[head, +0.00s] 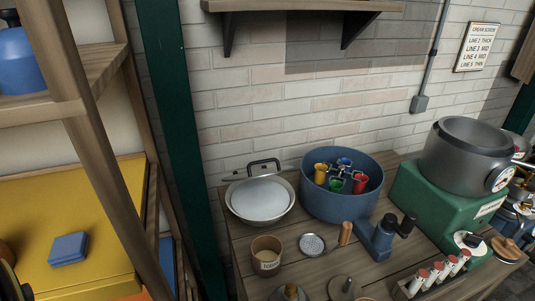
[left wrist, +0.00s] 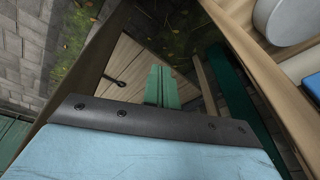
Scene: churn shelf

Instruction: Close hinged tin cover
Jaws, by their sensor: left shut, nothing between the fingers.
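I cannot clearly make out a hinged tin or its cover in either view. A small, closed-looking blue box (head: 68,249) lies on the yellow surface at the lower left of the head view. My left gripper (left wrist: 161,88) shows in the left wrist view as two green fingers side by side, shut and empty. Below them is a pale blue part with a dark screwed edge. The fingers point toward wooden boards, and I see no object at their tips. Neither gripper shows in the head view.
A wooden rack post (head: 92,150) stands at the left. The wooden table (head: 238,246) is crowded: a pale metal pan (head: 260,199), a blue tub (head: 330,206) of coloured cups, a tan cup (head: 267,262), and a grey pot (head: 465,160) on a green box (head: 430,205).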

